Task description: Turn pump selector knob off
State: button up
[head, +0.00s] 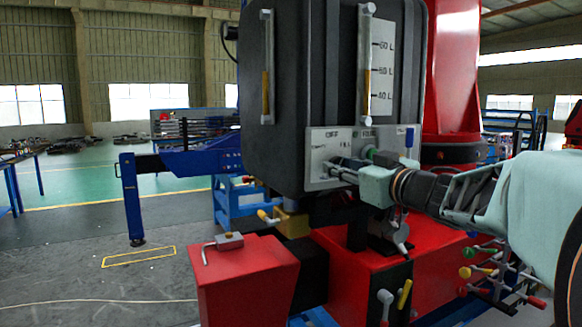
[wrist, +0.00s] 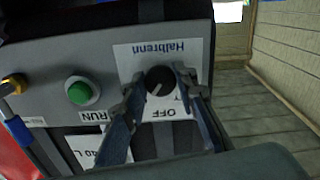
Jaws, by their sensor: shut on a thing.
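The pump selector knob (wrist: 160,81) is a round black knob with a white pointer line, on a white label plate in the wrist view. The word OFF stands upside down below it on the plate, near the right finger. My gripper (wrist: 158,76) has one finger on each side of the knob and is shut on it. In the head view my gripper (head: 338,173) reaches from the right to the grey control panel (head: 317,146) on the black tank. The knob itself is hidden or too small to make out there.
A green button (wrist: 80,92) marked RUN sits left of the knob in the wrist view, with a yellow-and-black knob (wrist: 13,84) farther left. In the head view a red box (head: 245,280) stands below the tank, and several coloured levers (head: 490,272) are at lower right.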

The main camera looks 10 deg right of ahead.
jog(key=shift+n+b, duration=0.85)
jog(key=shift+n, duration=2.55)
jog(key=o, duration=1.1)
notch_tip(320, 180, up, 10)
jog(key=shift+r, duration=0.1)
jog(key=shift+o, duration=0.3)
